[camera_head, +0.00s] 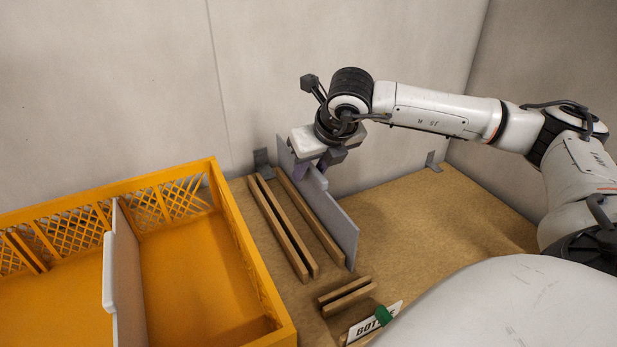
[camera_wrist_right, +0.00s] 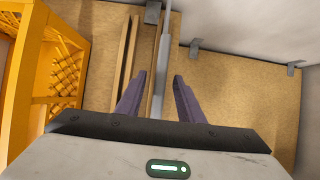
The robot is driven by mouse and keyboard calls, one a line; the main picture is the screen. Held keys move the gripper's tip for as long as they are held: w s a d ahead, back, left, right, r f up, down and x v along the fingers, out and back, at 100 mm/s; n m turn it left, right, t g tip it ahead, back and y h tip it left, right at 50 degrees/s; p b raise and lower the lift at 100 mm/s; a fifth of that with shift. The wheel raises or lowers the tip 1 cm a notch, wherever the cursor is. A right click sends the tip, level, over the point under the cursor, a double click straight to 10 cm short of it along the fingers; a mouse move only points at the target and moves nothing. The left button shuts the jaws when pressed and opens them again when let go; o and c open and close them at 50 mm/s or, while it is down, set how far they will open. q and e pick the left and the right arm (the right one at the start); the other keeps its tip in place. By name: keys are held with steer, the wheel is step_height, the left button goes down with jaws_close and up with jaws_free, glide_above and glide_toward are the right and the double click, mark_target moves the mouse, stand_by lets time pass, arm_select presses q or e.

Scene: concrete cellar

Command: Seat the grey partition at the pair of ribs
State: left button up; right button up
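A grey partition (camera_head: 340,225) stands upright on the board, alongside a wooden rail; whether its foot sits in a slot is hidden. My right gripper (camera_head: 312,160) is over its top edge. In the right wrist view the open fingers (camera_wrist_right: 159,78) stand on either side of the partition (camera_wrist_right: 164,45), with gaps visible. The orange crate (camera_head: 245,240) is at the left; it also shows in the right wrist view (camera_wrist_right: 42,72). A pair of ribs (camera_head: 27,251) shows on its far wall. My left gripper is out of view.
Another pale partition (camera_head: 125,265) stands across the crate. Wooden rails (camera_head: 283,228) lie between crate and grey partition. A short slotted wooden block (camera_head: 346,297) and a lettered sign (camera_head: 365,325) with a green piece are in front. The board (camera_head: 420,210) is clear at right.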

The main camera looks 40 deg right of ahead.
mark_target(306, 177)
steer(key=x, duration=0.5)
jaws_close()
